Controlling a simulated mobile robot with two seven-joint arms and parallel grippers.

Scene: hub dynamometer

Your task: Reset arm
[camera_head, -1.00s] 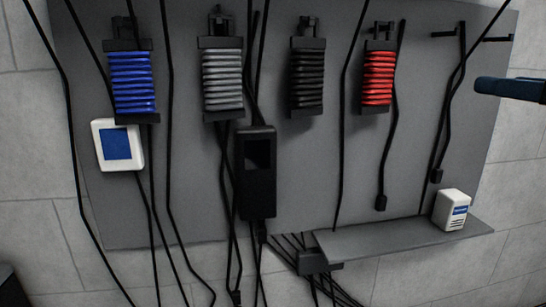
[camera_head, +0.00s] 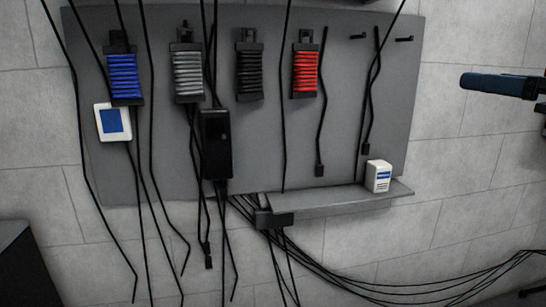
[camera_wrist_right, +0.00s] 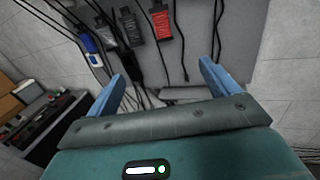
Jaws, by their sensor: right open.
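My right gripper (camera_wrist_right: 162,72) shows in the wrist view with its two blue fingers wide apart and nothing between them. The wall board and its cables appear beyond the fingers. In the head view, a dark blue part of my right arm or gripper (camera_head: 500,86) reaches in from the right edge, to the right of the board and in front of the bare wall. The rest of that arm is mostly cut off by the picture's edge. My left gripper is not in view.
The grey board (camera_head: 385,125) holds blue (camera_head: 123,78), grey (camera_head: 188,75), black (camera_head: 249,74) and red (camera_head: 305,72) coils. A white box (camera_head: 378,176) stands on the shelf (camera_head: 330,200). Black cables hang and trail right. A dark cabinet (camera_head: 22,265) is at lower left.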

